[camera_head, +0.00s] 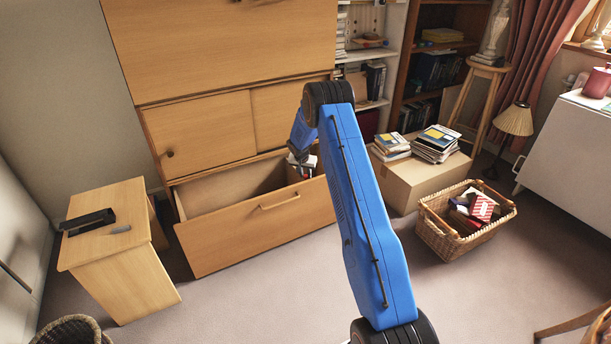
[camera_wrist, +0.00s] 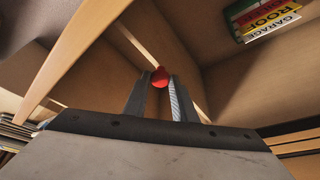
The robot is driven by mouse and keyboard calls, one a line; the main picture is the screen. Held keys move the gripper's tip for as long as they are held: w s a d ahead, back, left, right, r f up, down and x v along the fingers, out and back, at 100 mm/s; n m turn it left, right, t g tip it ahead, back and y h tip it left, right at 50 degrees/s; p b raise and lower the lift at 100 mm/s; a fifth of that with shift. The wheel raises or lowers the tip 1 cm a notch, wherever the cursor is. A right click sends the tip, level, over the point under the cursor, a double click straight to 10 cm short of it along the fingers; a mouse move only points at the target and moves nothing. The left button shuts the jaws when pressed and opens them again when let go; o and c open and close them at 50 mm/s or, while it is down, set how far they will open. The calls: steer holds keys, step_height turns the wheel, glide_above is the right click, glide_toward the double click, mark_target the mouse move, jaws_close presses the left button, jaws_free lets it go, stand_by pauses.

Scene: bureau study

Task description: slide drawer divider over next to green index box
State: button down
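The drawer divider (camera_wrist: 133,38) is a thin upright board with a pale top edge running diagonally through the wrist view inside the open wooden drawer (camera_head: 255,225). A round red knob (camera_wrist: 160,77) sits on its top edge. My gripper (camera_wrist: 160,80) is over the divider with its fingers apart, one on each side of the knob. I cannot tell whether they touch it. The green index box (camera_wrist: 232,10) is at the upper right of the wrist view, apart from the divider, with labelled cards reading ROOF and GARAGE. In the head view my arm hides much of the drawer's right part.
The bureau (camera_head: 200,130) rises behind the drawer. A small wooden table (camera_head: 95,240) with a black object stands left. A cardboard box (camera_head: 405,185) bearing books and a wicker basket (camera_head: 470,240) stand right. Carpet in front is clear.

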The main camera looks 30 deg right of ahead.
steer(key=a, duration=1.3)
steer(key=shift+s, duration=0.25)
steer(key=c, duration=1.5)
jaws_free()
steer(key=shift+o, duration=0.2)
steer(key=v, duration=1.7)
steer(key=shift+r, duration=0.15)
steer(key=shift+s+a+r, duration=0.1)
steer(key=shift+s+a, duration=0.05)
